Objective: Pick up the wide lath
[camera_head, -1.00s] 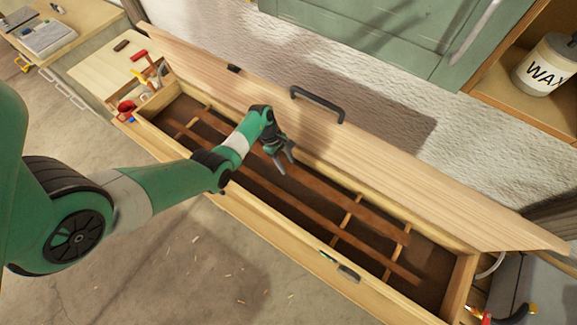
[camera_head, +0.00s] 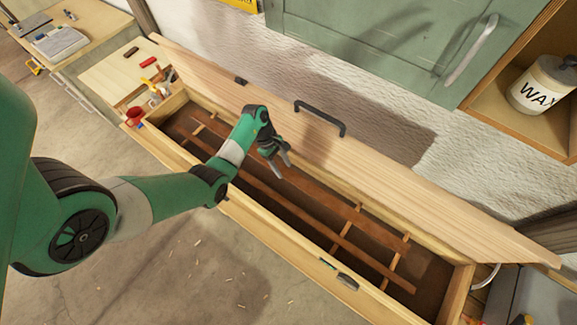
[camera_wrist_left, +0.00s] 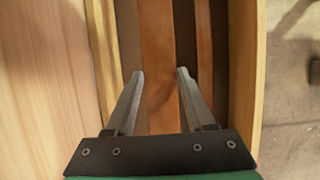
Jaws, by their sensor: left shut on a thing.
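The wide lath (camera_head: 340,207) is a flat reddish-brown strip lying lengthwise in the open wooden chest, on the side nearer the raised lid. In the left wrist view the wide lath (camera_wrist_left: 158,60) runs between my fingers. My left gripper (camera_head: 285,165) reaches down into the chest and is shut on the wide lath, one finger at each edge; it also shows in the left wrist view (camera_wrist_left: 160,73). I cannot tell whether the lath is clear of its supports. A narrower lath (camera_head: 335,240) lies beside it, outside the fingers (camera_wrist_left: 204,60). My right gripper is out of view.
The chest's front wall (camera_head: 290,245) and the lid (camera_head: 400,195) with its black handle (camera_head: 320,117) border the work space. Thin cross slats (camera_head: 345,226) lie under the laths. A tool tray (camera_head: 140,100) stands at the left end.

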